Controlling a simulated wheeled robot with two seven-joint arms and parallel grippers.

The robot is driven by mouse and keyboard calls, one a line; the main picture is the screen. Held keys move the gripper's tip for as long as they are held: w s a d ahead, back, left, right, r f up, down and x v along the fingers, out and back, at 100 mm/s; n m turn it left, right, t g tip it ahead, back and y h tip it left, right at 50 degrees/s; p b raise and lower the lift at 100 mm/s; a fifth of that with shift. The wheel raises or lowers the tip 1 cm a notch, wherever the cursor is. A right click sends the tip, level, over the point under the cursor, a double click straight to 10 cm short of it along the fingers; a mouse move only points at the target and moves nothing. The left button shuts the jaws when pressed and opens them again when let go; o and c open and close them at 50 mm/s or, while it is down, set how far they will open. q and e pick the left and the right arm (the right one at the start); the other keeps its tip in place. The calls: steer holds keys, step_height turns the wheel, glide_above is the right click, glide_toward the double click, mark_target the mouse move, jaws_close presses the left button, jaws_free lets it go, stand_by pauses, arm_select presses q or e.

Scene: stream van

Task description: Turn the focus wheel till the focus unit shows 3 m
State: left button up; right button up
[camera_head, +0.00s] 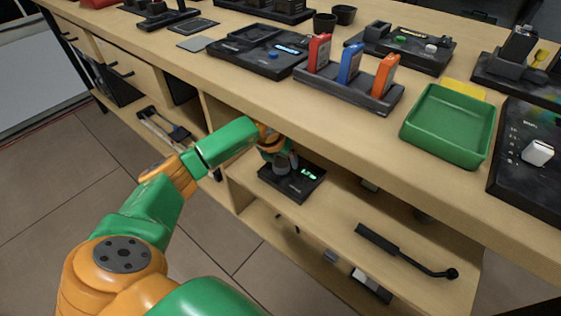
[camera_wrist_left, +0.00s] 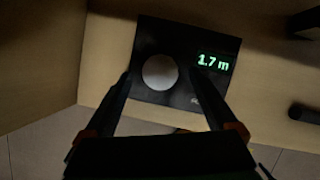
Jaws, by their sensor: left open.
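The focus unit (camera_wrist_left: 182,38) is a black box on the shelf under the counter. Its green display (camera_wrist_left: 213,62) reads 1.7 m in the left wrist view. The focus wheel (camera_wrist_left: 160,72) is a round grey knob on the unit's top. The unit (camera_head: 308,187) also shows in the head view, partly hidden by my gripper. My left gripper (camera_wrist_left: 160,78) is open, with one finger on each side of the wheel in the wrist view. I cannot tell whether the fingers touch it. My right gripper is not in view.
The wooden counter (camera_head: 240,92) overhangs the shelf (camera_head: 335,220). A black rod-like tool (camera_head: 405,250) lies on the shelf to the right. Red, blue and orange items stand in a black holder (camera_head: 340,90) above. A green tray (camera_head: 448,125) sits to their right.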

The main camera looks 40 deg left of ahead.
arm_select(q)
steer(key=shift+x, duration=0.95)
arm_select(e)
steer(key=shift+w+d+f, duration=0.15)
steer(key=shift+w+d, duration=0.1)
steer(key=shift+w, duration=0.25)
arm_select(q)
steer(key=c, duration=1.4)
steer(key=shift+o, duration=0.2)
steer(key=shift+m, duration=0.3)
steer(key=o, duration=1.4)
steer(key=shift+c, duration=0.2)
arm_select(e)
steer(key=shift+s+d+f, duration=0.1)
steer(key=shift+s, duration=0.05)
